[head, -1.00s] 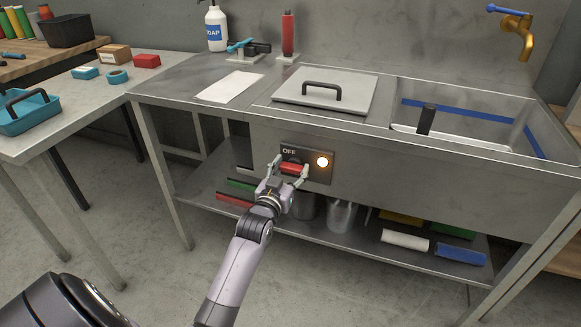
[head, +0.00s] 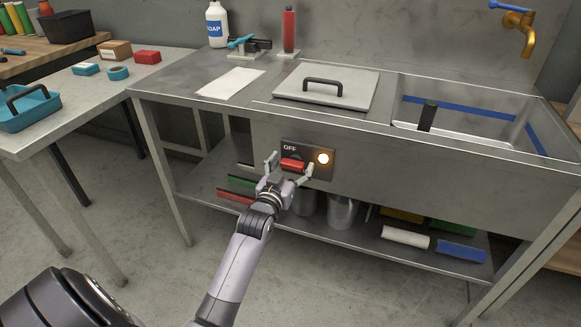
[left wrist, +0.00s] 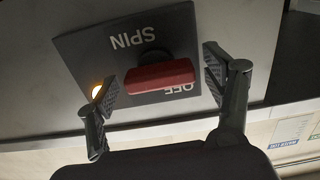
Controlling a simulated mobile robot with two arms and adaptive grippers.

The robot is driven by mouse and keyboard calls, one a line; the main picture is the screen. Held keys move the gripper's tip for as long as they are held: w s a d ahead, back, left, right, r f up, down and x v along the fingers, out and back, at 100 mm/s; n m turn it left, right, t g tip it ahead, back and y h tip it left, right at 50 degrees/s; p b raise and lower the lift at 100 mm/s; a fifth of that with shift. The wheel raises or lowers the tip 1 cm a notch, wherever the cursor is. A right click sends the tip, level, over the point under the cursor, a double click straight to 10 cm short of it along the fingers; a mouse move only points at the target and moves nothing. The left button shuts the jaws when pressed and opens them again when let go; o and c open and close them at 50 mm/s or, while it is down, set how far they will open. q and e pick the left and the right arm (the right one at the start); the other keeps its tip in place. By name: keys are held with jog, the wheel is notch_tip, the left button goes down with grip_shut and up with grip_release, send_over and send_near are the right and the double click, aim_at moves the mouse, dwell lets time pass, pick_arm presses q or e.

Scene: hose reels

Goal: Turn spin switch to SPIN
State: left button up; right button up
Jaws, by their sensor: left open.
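The spin switch (head: 292,164) is a red bar handle on a dark panel (head: 322,174) on the front of the steel sink unit. In the head view the bar lies roughly level, below the word OFF. In the left wrist view the switch (left wrist: 160,75) partly covers OFF, and SPIN shows on its other side, both upside down. My left gripper (head: 290,165) is open, with one finger beside each end of the bar. In the left wrist view the fingers (left wrist: 160,82) stand apart from the bar. My right gripper is out of view.
A lit round lamp (head: 323,158) sits right of the switch. A lid with a black handle (head: 325,92) and an open basin (head: 470,110) are above. A lower shelf (head: 335,237) holds several items.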

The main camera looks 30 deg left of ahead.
pick_arm(q)
jog(key=v, duration=1.2)
jog(key=shift+f, duration=0.1)
